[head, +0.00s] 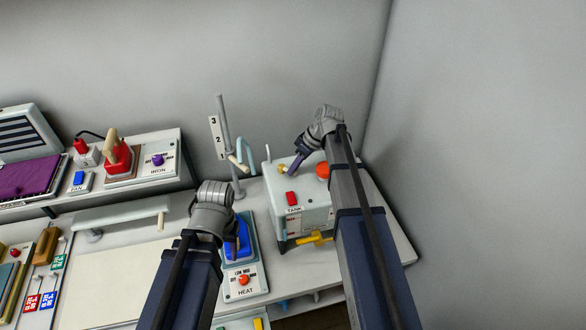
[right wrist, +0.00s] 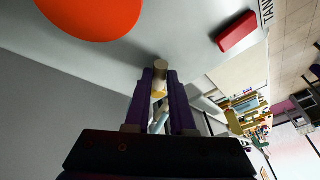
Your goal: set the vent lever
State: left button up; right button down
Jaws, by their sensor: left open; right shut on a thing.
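The white box marked TANK (head: 308,215) stands at the right end of the bench. A small yellow lever (head: 282,169) with a tan end (right wrist: 160,65) is at its back left top edge; I take it as the vent lever, though no label shows. My right gripper (head: 294,166) is shut on this lever, its purple fingers on both sides of it in the right wrist view (right wrist: 158,92). The fingers hide part of the lever. My left gripper (head: 235,246) is open and empty, above the blue iron-like piece (head: 240,228) by the HEAT panel.
On the tank are an orange-red round knob (head: 322,171), a red switch (head: 291,198) and a yellow handle (head: 317,238) low in front. The HEAT panel (head: 244,282) is left of it. A post with a numbered scale (head: 217,138) stands behind. Walls close the back and right.

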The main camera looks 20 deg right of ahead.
jog(key=w+n+g, duration=0.1)
jog(key=n, duration=0.1)
jog(key=w+d+n+g, duration=0.1)
jog(key=n, duration=0.1)
jog(key=shift+n, duration=0.3)
jog(key=shift+w+n+g, duration=0.4)
jog(key=shift+n+g, duration=0.05)
jog(key=shift+n, duration=0.65)
jog(key=shift+w+n+g, duration=0.4)
jog(key=shift+n+g, duration=0.05)
jog(key=shift+n, duration=0.65)
jog(key=c, duration=0.8)
grip_release()
jog(key=shift+o, duration=0.2)
jog(key=p+v, duration=0.7)
jog(key=v, duration=0.1)
